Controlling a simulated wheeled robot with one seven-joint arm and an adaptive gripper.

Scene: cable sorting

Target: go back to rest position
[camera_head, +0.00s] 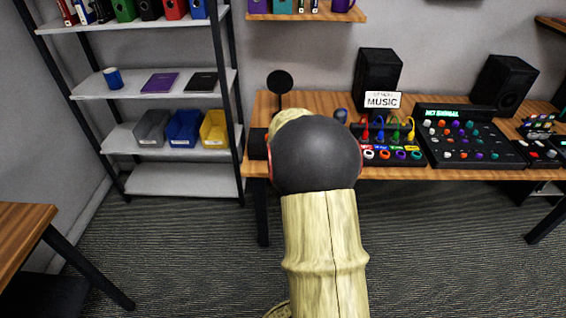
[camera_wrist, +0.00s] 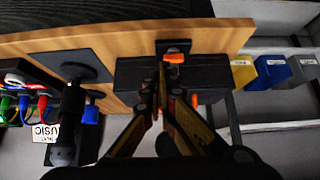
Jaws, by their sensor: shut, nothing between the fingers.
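My gripper (camera_wrist: 161,68) shows in the wrist view with its fingers together and nothing between them. It is over the wooden desk (camera_wrist: 215,37), in front of a black box (camera_wrist: 128,76) with orange parts near the fingertips; I cannot tell whether they touch. In the head view my arm fills the middle and hides my gripper. Red, blue, green and yellow cables (camera_head: 394,130) stand in a panel on the desk, right of my arm. They also show at the left of the wrist view.
Grey (camera_head: 152,129), blue (camera_head: 184,128) and yellow (camera_head: 214,129) bins stand on the shelf rack at left. A mixer (camera_head: 468,140) and two black speakers (camera_head: 378,78) are on the desk. A round-headed black stand (camera_head: 280,82) rises behind my arm. Another table (camera_head: 22,232) is at lower left.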

